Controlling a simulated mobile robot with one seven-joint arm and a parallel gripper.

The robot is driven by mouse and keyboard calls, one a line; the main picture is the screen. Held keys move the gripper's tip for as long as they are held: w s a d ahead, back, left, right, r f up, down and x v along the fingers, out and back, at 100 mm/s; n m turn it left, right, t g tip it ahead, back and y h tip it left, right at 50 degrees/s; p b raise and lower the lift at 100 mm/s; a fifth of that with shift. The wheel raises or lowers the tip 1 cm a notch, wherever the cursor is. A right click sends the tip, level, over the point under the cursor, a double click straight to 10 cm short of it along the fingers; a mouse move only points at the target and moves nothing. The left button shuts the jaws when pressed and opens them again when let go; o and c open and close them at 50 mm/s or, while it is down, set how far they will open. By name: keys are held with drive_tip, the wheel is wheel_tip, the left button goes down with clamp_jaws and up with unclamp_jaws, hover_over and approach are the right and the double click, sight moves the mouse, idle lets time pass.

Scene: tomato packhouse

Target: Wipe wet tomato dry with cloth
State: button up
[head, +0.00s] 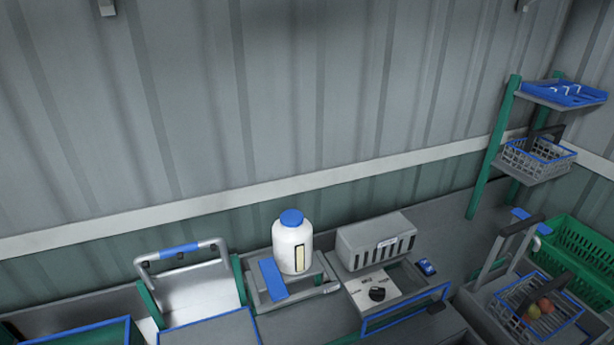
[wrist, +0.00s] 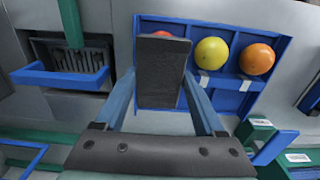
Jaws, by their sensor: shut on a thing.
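My gripper (wrist: 160,100) shows in the wrist view, its two blue fingers closed on a flat dark grey piece (wrist: 160,75) with a rough surface, which looks like the folded cloth. Behind it is a blue rack (wrist: 283,45) with a row of tomatoes. A red tomato (wrist: 166,34) is mostly hidden behind the grey piece. A yellow-green tomato (wrist: 212,53) and an orange tomato (wrist: 257,59) sit in the open to the right, apart from my gripper. I cannot tell which one is wet. My gripper is not in the head view.
In the head view, a white bottle (head: 292,246) with a blue cap stands on the bench. A grey slotted box (head: 376,242) is right of it. A wire basket (head: 503,294) with fruit and a green crate (head: 588,242) are at the right. A blue-framed bin (wrist: 60,77) is left in the wrist view.

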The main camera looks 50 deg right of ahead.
drive_tip(key=shift+r+p, duration=2.05)
drive_tip(key=shift+r, duration=0.4)
drive_tip(key=shift+f, duration=0.15)
drive_tip(key=shift+w+a+f+b, duration=0.1)
drive_tip(key=shift+w+a+b, duration=0.15)
drive_tip(key=shift+b, duration=0.2)
drive_tip(key=w+a+n+b, duration=0.1)
drive_tip(key=w+a+b, duration=0.3)
drive_tip(key=b, duration=0.1)
drive_tip(key=w+a+f+n+b, duration=0.1)
drive_tip(key=w+a+b, duration=0.1)
drive_tip(key=shift+w+a+f+n, duration=0.1)
drive_tip(key=shift+w+a+n, duration=0.05)
drive_tip(key=shift+w+n, duration=0.15)
drive_tip(key=w+a+r+n+b, duration=0.1)
drive_tip(key=w+a+n+b, duration=0.2)
drive_tip(key=a+b, duration=0.5)
drive_tip(key=a, duration=0.4)
drive_tip(key=shift+w+a+n+b, duration=0.2)
drive_tip(key=shift+n+b, duration=0.1)
drive_tip(key=shift+b, duration=0.1)
drive_tip(key=shift+s+d, duration=0.1)
